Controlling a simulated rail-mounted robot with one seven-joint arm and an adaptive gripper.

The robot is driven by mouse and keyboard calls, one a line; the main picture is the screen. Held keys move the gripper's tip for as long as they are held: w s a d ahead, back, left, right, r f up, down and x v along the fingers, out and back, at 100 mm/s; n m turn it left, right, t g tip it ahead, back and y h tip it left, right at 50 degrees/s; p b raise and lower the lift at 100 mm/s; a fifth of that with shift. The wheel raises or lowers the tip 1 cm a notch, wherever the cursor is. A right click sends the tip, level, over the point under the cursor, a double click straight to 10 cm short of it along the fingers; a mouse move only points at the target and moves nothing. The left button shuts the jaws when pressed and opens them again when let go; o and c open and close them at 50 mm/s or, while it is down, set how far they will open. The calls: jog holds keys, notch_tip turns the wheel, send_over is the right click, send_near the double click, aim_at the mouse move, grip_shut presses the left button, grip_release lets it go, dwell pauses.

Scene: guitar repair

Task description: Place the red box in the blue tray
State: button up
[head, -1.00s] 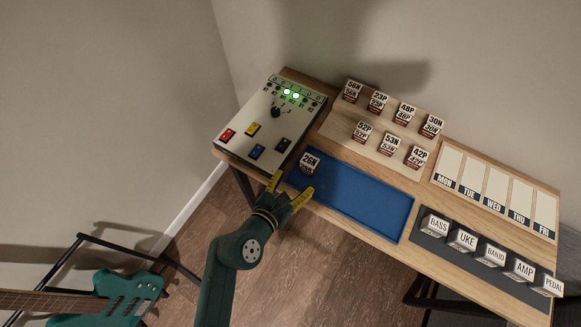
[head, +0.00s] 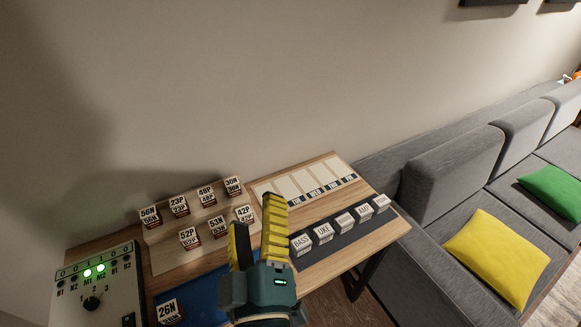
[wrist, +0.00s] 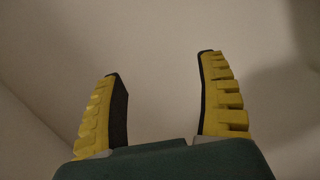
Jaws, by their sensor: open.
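The blue tray (head: 207,299) lies on the table at the bottom of the head view, partly hidden behind my arm and cut by the frame edge. A small box labelled 26N (head: 169,309), white with a dark reddish base, sits at the tray's left end. No plainly red box shows now. My gripper (head: 256,212) points upward in front of the tray's right part in the head view, yellow fingers apart. In the wrist view the gripper (wrist: 161,66) is open and empty, facing bare wall.
Several similar numbered boxes stand on a wooden stepped rack (head: 162,262). A control panel (head: 112,290) is at left. A dark strip (head: 301,260) holds several labelled white blocks, beside a weekday board (head: 265,187). A grey sofa (head: 440,175) stands at right.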

jog(key=s+d+r+m+t+h, duration=0.1)
jog(key=s+d+r+m+t, duration=0.2)
jog(key=d+r+m, duration=0.7)
notch_tip(320, 180, up, 4)
jog(key=shift+s+f+m+h, duration=0.25)
jog(key=shift+s+m+h, duration=0.2)
jog(key=shift+s, duration=0.65)
